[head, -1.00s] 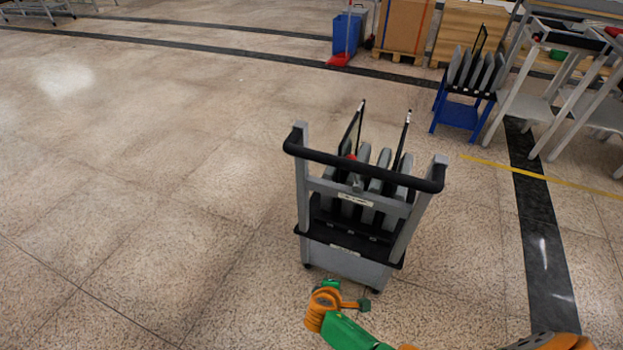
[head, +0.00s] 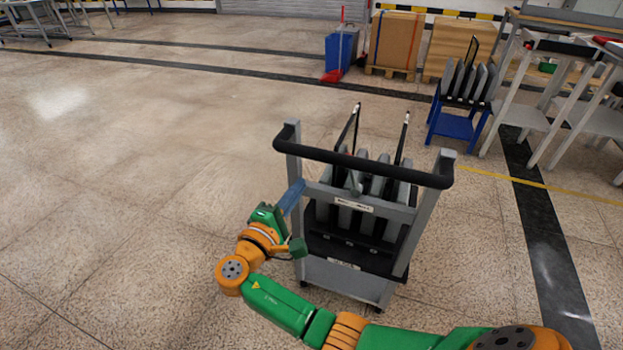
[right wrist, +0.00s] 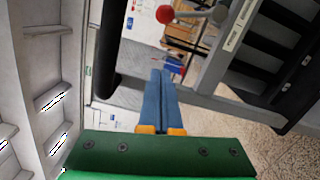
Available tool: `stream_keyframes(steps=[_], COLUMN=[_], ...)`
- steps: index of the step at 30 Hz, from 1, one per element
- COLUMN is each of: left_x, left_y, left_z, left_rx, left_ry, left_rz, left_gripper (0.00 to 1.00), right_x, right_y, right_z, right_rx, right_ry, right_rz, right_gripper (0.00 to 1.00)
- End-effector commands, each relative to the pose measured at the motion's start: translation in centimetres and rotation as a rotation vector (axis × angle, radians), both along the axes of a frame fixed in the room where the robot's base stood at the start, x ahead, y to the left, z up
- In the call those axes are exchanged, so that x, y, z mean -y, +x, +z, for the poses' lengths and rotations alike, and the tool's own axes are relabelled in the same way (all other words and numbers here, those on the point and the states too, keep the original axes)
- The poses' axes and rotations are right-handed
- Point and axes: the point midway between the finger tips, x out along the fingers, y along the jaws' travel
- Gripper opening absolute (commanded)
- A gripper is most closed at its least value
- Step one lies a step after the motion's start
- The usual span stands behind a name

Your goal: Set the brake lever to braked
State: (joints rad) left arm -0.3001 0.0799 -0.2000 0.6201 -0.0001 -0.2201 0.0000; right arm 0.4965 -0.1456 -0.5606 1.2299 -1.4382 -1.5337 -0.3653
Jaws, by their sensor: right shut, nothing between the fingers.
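The grey cart (head: 312,270) stands on the floor with a black push handle (head: 360,163) across its top. In the right wrist view the red knob (right wrist: 165,14) sits at the top, beyond the fingertips, on a short grey rod. My right gripper (head: 297,187) is shut and empty, its blue fingers by the cart's left post, below the handle. It also shows in the right wrist view (right wrist: 160,73). My left gripper is out of view.
In the right wrist view, the black handle (right wrist: 105,45) runs close left of the fingers. A blue stand (head: 455,127) and grey tables are at the right back. Floor left of the cart is clear.

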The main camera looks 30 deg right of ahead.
Motion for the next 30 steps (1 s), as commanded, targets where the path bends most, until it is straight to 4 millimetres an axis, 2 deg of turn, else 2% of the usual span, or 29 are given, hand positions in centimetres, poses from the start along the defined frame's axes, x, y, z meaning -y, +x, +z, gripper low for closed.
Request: stream_keyframes(steps=[11, 13, 15, 21, 30], left_x=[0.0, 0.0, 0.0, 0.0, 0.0], left_y=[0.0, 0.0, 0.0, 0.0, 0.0], left_z=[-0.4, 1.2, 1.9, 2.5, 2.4], left_rx=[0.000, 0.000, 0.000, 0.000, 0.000], left_ry=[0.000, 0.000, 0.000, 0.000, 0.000], left_rz=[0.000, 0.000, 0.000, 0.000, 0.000], left_gripper=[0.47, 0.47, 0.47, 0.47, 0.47], right_x=[6.8, 7.7, 8.5, 9.7, 9.7], right_y=[4.7, 4.1, 3.4, 2.3, 2.2], right_z=[0.1, 1.0, 1.2, 1.1, 1.0], right_rx=[0.000, -0.001, -0.001, 0.000, -0.001], right_ry=[-0.002, 0.002, 0.001, 0.002, 0.002], right_rz=[-0.002, 0.000, 0.001, 0.001, 0.002], right_gripper=[0.00, 0.00, 0.00, 0.00, 0.00])
